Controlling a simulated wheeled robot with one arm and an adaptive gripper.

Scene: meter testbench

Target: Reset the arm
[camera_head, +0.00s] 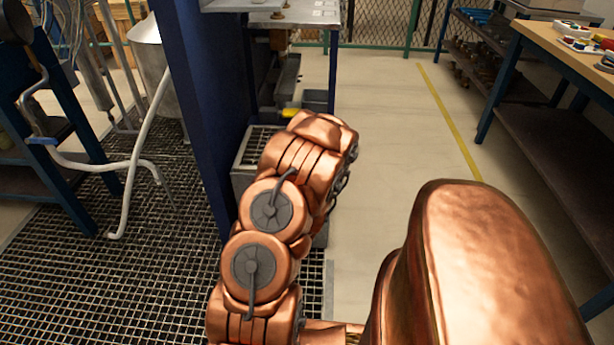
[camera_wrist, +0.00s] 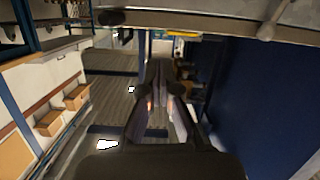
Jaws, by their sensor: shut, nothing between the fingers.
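My copper-coloured arm (camera_head: 270,240) is folded in the middle of the head view, beside the blue post of the meter testbench. My gripper (camera_wrist: 158,75) shows in the wrist view, with its dark fingers drawn together and nothing held between them. The gripper's fingers cannot be made out in the head view. A blue panel (camera_wrist: 255,100) fills the right of the wrist view, close beside the gripper.
The blue post (camera_head: 205,110) and metal bench top (camera_head: 295,15) stand close to my arm. A metal grating (camera_head: 100,260) covers the left floor. A wooden-topped workbench (camera_head: 560,48) stands at right. The pale floor (camera_head: 390,130) between is clear.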

